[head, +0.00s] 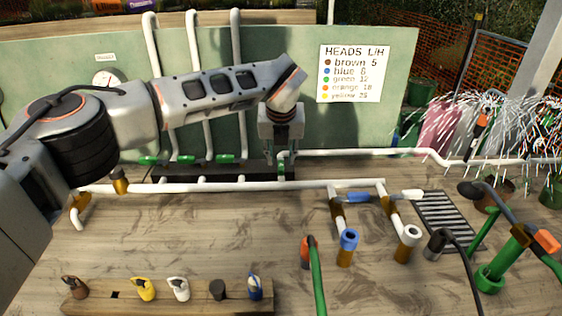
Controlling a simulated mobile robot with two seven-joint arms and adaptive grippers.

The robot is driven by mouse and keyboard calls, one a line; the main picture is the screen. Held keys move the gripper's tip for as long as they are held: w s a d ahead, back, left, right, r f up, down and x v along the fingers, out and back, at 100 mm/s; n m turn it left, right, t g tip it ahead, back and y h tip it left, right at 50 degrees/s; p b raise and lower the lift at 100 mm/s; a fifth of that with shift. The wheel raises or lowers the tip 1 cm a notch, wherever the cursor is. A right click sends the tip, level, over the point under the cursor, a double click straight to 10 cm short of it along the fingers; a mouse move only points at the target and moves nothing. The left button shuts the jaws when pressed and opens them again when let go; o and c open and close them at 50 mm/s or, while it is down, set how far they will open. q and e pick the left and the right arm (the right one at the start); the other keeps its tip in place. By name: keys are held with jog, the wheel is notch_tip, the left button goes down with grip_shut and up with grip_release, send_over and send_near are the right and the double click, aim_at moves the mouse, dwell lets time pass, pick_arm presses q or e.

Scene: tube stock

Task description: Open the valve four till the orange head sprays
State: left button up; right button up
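A row of green valve handles sits at the foot of the white pipes along the green board: the first (150,160), second (187,159), third (226,159) and fourth (282,157), counted from the left. My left gripper (284,153) points down at the fourth valve, with its fingers at the handle. The fingers are small and partly merge with the handle, so their grip is unclear. An orange head (482,122) stands at the right, with white spray fanning out around it. My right gripper is out of view.
A sign (354,74) lists heads by colour. A wooden block (200,297) holds several coloured heads in front. White pipe (310,187) crosses the bench. A drain grate (450,222), hoses and a green stand (490,278) fill the right. Bare bench lies at centre left.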

pick_arm(q)
jog(key=v, duration=0.9)
jog(key=shift+f, duration=0.1)
